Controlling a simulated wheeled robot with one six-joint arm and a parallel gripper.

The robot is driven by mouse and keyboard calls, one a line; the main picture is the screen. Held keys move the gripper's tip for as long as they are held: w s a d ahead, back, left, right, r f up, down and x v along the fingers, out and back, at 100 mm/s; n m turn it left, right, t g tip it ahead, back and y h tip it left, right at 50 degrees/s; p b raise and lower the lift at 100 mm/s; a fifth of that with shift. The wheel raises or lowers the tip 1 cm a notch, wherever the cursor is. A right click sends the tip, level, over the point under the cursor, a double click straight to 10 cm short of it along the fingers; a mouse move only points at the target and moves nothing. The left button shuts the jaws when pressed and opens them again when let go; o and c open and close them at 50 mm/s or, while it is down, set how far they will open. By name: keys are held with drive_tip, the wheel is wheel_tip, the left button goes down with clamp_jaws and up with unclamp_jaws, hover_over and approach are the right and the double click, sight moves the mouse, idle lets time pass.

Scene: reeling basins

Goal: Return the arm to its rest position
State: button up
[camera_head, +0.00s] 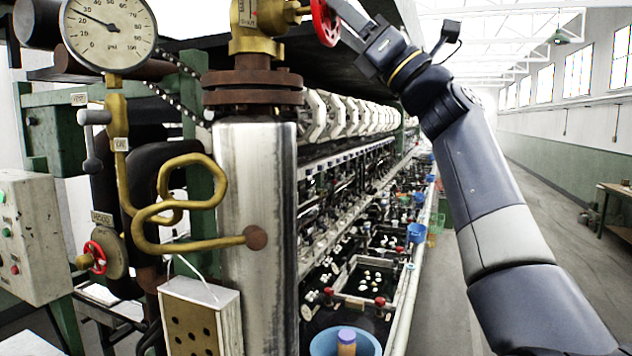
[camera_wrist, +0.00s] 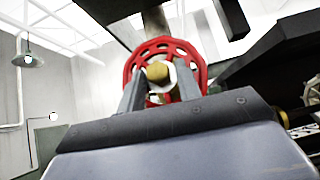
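My arm (camera_head: 495,210) reaches up from the lower right of the head view. My gripper (camera_head: 345,15) is at the top, close beside a red valve handwheel (camera_head: 325,22) and partly cut off by the frame. In the wrist view, the two fingers of my gripper (camera_wrist: 161,80) stand apart. The red handwheel (camera_wrist: 165,46) shows behind and between them, with its brass hub (camera_wrist: 157,71) in the gap. The fingers look open; whether either touches the wheel I cannot tell.
A brass valve body (camera_head: 255,30) tops a steel column (camera_head: 255,200) left of the gripper. A pressure gauge (camera_head: 108,32) and bent brass pipe (camera_head: 180,200) are farther left. The long reeling machine (camera_head: 350,165) runs back.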

drive_tip(key=shift+n, duration=0.3)
drive_tip(key=s+d+f+n+g+y+b, duration=0.1)
drive_tip(key=s+d+f+n+g+b, duration=0.15)
drive_tip(key=d+f+b, duration=0.45)
drive_tip(key=shift+g, duration=0.35)
drive_tip(key=p+x, duration=0.7)
drive_tip(key=x, duration=0.3)
drive_tip(key=shift+w+r+p, duration=0.25)
drive_tip(key=shift+r+p, duration=0.05)
drive_tip(key=shift+r, duration=0.05)
drive_tip(key=shift+a+f+m+t+b, duration=0.1)
drive_tip(key=shift+f+m+t+b, duration=0.2)
drive_tip(key=shift+m+t, duration=0.4)
drive_tip(key=shift+d+f+n+g+b, duration=2.45)
drive_tip(key=shift+d+f+n+g, duration=1.2)
drive_tip(key=shift+d, duration=0.7)
drive_tip(key=a+r+n+p, duration=0.1)
drive_tip(key=a+r+p, duration=0.3)
drive_tip(key=a+r, duration=0.2)
drive_tip(key=shift+a+r+y, duration=0.2)
drive_tip(key=shift+a+y, duration=0.2)
drive_tip(key=shift+a, duration=0.05)
